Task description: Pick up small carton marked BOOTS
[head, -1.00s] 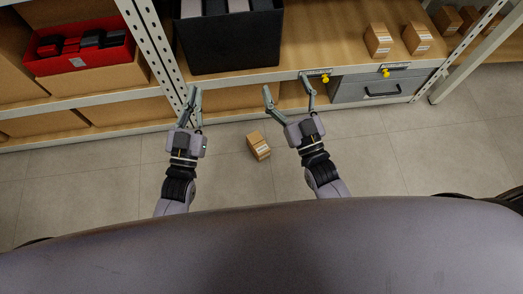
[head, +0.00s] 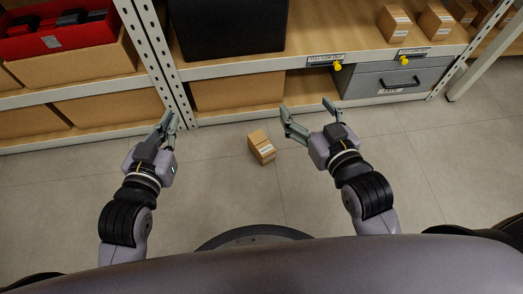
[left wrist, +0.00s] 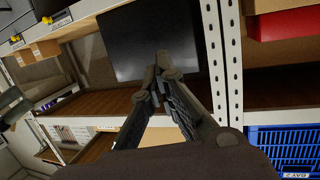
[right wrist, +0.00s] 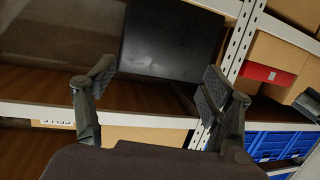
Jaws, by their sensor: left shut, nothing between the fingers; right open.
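A small brown carton (head: 261,148) with a white label lies on the grey floor in the head view, between my two grippers and in front of the shelf. The label is too small to read. My left gripper (head: 168,125) is shut and empty, left of the carton and apart from it; it also shows in the left wrist view (left wrist: 160,62). My right gripper (head: 307,110) is open and empty, to the right of the carton and above the floor; its spread fingers show in the right wrist view (right wrist: 155,85). Neither wrist view shows the floor carton.
A shelf with a white perforated post (head: 153,50) stands ahead. Its boards hold a black bin (head: 230,30), a red bin (head: 60,40), small cartons (head: 395,22) and a grey drawer box (head: 392,82). Blue crates (left wrist: 285,145) show in the left wrist view. Floor around the carton is clear.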

